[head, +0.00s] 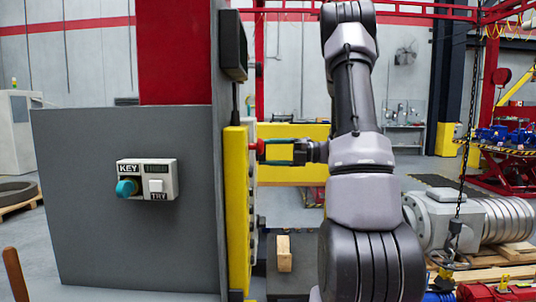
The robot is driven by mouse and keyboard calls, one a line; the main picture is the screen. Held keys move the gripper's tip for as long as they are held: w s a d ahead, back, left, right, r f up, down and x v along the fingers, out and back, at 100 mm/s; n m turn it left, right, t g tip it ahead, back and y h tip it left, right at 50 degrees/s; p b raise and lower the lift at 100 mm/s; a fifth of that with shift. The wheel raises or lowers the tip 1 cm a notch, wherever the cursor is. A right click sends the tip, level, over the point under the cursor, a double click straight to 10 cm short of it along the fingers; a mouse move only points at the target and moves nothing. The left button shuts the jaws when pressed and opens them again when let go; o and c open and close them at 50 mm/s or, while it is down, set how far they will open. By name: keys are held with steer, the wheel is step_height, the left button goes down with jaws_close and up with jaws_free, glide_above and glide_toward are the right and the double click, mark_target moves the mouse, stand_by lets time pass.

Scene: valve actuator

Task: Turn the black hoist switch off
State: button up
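My gripper (266,152) is at the right face of a yellow panel (236,205), which I see nearly edge-on. Its two teal-green fingers are spread apart, one above the other, and point left. A red knob (257,148) on the panel's right face is at the fingertips; I cannot tell whether they touch it. I cannot make out the black hoist switch, as the panel's front is turned away from this view.
A grey cabinet wall (95,225) stands left, bearing a small box (147,180) with a teal key knob and a white button. A dark box (232,45) is above the yellow panel. At right, a large grey valve actuator (440,218) lies by a hanging chain (464,150).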

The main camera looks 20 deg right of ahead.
steer(key=shift+m, duration=0.9)
steer(key=o, duration=1.3)
steer(key=shift+d, duration=0.1)
steer(key=v, duration=1)
steer(key=shift+d, duration=0.35)
steer(key=shift+s, duration=0.1)
